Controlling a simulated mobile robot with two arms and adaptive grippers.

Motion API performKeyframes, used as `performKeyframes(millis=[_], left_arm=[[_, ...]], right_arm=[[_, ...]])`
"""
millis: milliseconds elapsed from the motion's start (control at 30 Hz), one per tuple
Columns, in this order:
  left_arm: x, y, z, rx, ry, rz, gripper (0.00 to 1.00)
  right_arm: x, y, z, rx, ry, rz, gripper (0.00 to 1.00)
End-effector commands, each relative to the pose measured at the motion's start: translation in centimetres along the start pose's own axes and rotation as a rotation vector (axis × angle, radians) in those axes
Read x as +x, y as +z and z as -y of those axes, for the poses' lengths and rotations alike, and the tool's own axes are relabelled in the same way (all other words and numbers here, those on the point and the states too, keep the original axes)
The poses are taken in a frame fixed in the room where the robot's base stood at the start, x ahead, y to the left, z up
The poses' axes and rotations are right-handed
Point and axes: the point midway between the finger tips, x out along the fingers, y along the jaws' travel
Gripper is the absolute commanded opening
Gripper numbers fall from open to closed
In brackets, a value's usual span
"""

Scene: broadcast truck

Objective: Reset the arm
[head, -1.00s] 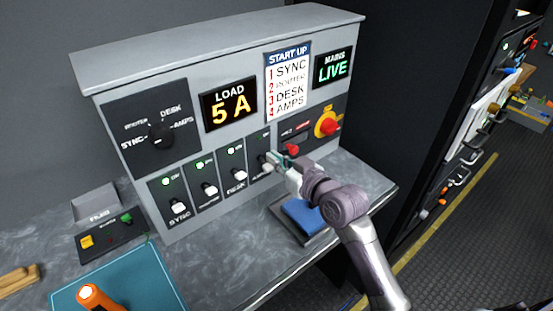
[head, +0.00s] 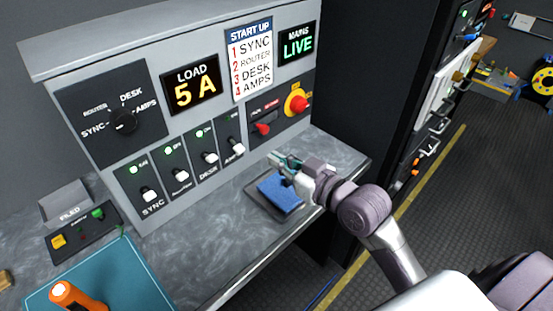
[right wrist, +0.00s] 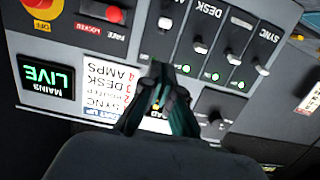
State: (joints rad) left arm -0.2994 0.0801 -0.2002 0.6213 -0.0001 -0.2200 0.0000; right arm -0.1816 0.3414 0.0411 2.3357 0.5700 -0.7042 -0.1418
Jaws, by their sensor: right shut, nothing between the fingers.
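My right gripper (head: 279,161) is shut and empty in front of the grey panel (head: 215,45), above and just behind a blue pad in a dark tray (head: 279,193). It is apart from the AMPS switch (head: 237,150). In the right wrist view its fingertips (right wrist: 162,76) are together, with the panel upside down behind them. The SYNC (head: 148,195), router (head: 182,175) and DESK (head: 211,157) switches stand in a row with green lamps lit above them. The LOAD display (head: 194,86) reads 5 A. The MAINS display (head: 297,46) reads LIVE. My left gripper is not in view.
A red knob (head: 263,129) and a yellow-and-red rotary switch (head: 297,103) are on the panel's right side. A selector dial (head: 123,122) is on the left. A teal mat (head: 120,275) with an orange object (head: 70,296) lies at the front left. The grey counter between is clear.

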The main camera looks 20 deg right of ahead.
Motion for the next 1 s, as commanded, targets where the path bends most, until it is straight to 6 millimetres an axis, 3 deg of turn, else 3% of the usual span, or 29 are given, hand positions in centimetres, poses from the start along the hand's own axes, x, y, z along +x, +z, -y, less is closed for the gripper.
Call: performKeyframes(millis=[233,333,467,600,700,1000], left_arm=[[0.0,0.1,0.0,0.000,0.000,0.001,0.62],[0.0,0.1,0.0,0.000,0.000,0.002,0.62],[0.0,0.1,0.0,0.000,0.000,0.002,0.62],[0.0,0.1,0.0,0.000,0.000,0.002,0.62],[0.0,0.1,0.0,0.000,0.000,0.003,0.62],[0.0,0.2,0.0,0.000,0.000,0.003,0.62]], right_arm=[[0.0,0.1,0.0,0.001,0.000,0.004,0.00],[-0.3,1.7,0.6,0.005,0.001,0.057,0.00],[-1.9,7.4,2.3,0.017,0.012,0.262,0.00],[-5.8,14.2,4.4,0.034,0.045,0.542,0.00],[-8.6,17.5,5.4,0.049,0.071,0.698,0.00],[-16.8,23.4,7.8,0.093,0.154,1.064,0.00]])
